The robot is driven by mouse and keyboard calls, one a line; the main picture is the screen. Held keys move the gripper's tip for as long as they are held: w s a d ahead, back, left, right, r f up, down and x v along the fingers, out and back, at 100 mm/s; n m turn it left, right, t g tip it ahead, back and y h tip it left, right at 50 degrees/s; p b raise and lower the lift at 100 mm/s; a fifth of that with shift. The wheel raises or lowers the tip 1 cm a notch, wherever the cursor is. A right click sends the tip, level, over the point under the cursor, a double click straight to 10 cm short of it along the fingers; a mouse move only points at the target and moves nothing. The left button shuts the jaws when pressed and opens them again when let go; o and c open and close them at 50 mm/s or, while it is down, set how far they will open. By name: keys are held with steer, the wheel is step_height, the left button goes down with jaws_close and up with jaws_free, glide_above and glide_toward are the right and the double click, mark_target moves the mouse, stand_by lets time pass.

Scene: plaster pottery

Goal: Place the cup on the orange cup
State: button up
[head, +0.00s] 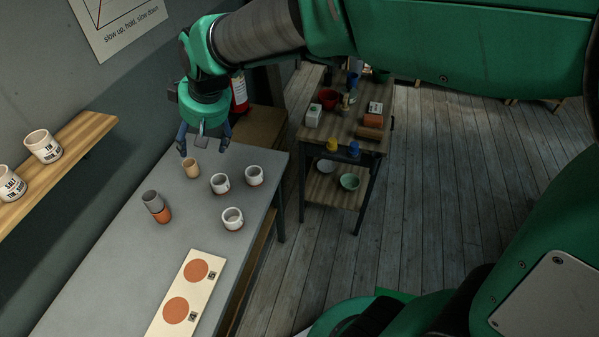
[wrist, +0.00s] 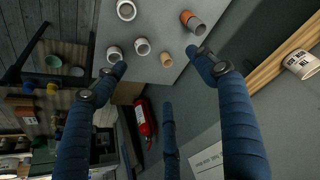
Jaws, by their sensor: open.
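An orange cup (head: 163,215) stands on the grey table (head: 120,255), left of the other cups. The grey cup (wrist: 198,27) and the orange cup (wrist: 186,17) also show at the top of the wrist view. A tan cup (head: 191,169) stands nearer the table's far end. My gripper (head: 203,149) is open and empty above the far end, close to the tan cup in the picture. In the wrist view the tan cup (wrist: 193,51) shows between the spread fingers, apart from them.
Three white cups (head: 220,184) (head: 254,175) (head: 232,218) stand to the right of the tan cup. A pale board (head: 215,262) with two orange discs lies nearer. A wall shelf (head: 72,150) holds labelled cups at left. A cluttered cart (head: 345,145) stands beyond the table.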

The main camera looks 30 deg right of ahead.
steer(key=s+d+r+m, duration=0.1)
steer(key=s+d, duration=0.3)
steer(key=s, duration=0.4)
steer(key=s+d+r+m+h, duration=0.1)
steer(key=s+d, duration=0.3)
steer(key=s, duration=0.5)
steer(key=s+d+r+m+t+h, duration=0.1)
steer(key=s+d+r+m, duration=0.1)
steer(key=s+d, duration=0.3)
steer(key=s, duration=0.4)
steer(key=shift+s+r, duration=0.2)
steer(key=shift+s, duration=0.05)
steer(key=shift+d, duration=0.1)
step_height(320, 180, down, 6)
steer(key=b, duration=0.5)
steer(key=shift+r, duration=0.25)
steer(key=shift+r, duration=0.1)
